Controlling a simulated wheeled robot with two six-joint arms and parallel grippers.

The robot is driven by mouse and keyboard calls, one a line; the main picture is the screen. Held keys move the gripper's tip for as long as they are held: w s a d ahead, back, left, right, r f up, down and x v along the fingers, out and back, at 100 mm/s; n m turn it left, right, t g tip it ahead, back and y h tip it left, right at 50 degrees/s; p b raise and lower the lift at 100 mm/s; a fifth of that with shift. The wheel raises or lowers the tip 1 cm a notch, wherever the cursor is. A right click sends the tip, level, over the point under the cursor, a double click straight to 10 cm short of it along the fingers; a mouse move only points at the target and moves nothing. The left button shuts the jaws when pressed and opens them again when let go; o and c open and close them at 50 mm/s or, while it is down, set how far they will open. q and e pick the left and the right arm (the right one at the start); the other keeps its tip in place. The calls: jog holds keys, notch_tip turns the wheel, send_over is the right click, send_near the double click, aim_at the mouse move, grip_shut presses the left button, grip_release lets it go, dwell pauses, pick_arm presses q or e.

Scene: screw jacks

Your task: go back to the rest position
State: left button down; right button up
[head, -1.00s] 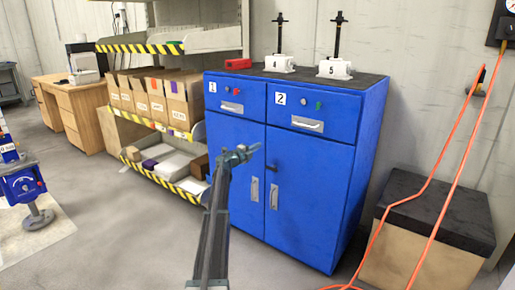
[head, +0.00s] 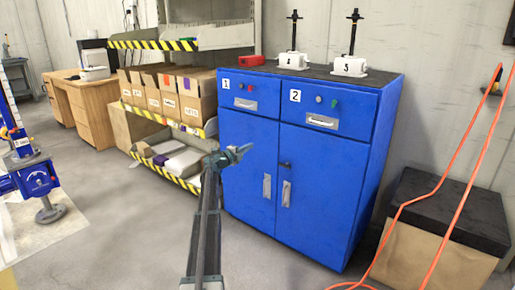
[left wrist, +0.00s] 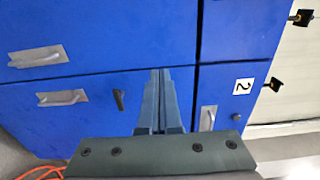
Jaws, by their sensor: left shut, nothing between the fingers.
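My left gripper (head: 240,152) is shut and empty. In the head view it shows in front of the left door of the blue cabinet (head: 320,165), at the end of my raised left arm. In the left wrist view, my left gripper (left wrist: 160,75) has its fingers together and points at the blue cabinet front (left wrist: 120,40), which appears turned on its side. I cannot tell the gap to the cabinet. Both cabinet doors and both drawers look shut. My right gripper is not in view.
Two white screw jacks (head: 293,58) (head: 350,65) and a red box (head: 254,33) stand on the cabinet. A shelf with cardboard boxes (head: 197,98) is left of it. A black-lidded box (head: 460,215) and orange hoses (head: 468,165) are at right. Floor (head: 120,225) is open at left.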

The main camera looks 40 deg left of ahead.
pick_arm(q)
jog(key=shift+s+a, duration=0.75)
